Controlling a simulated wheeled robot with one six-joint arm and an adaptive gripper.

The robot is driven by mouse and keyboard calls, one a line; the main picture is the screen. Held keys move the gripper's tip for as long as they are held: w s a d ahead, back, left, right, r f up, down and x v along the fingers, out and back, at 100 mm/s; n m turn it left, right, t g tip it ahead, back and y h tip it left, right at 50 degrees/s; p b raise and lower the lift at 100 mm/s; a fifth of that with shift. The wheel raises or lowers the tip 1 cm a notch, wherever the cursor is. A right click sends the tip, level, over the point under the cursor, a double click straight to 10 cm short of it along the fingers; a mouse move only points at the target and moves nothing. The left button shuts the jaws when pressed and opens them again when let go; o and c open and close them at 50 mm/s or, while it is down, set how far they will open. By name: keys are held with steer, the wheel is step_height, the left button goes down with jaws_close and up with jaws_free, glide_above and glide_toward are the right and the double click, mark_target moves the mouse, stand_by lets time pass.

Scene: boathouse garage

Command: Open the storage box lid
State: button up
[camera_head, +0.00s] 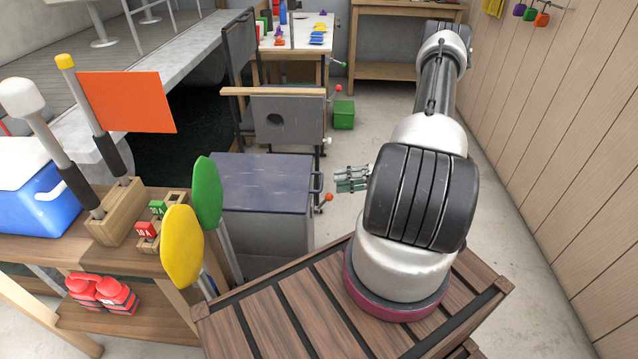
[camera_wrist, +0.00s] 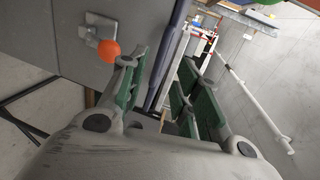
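The storage box (camera_head: 268,232) is a grey chest in the middle of the head view. Its dark blue-grey lid (camera_head: 258,180) lies flat and closed. A handle (camera_head: 317,182) sticks out from the lid's right edge. An orange knob (camera_head: 329,197) shows just below it; in the wrist view the orange knob (camera_wrist: 109,51) sits on a metal plate on a grey face. My gripper (camera_head: 350,179) is just right of the handle, apart from it in the head view. In the wrist view my gripper (camera_wrist: 165,98) has its green-padded fingers spread, with a dark bar beyond and between them.
A wooden workbench (camera_head: 150,258) with a blue cooler (camera_head: 38,200) stands left. Yellow (camera_head: 182,246) and green (camera_head: 207,190) paddles rise near the box's left front. Floor is clear at right.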

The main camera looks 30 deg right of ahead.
mark_target(322, 182)
steer(key=x, duration=0.7)
steer(key=shift+a, duration=0.1)
jaws_close()
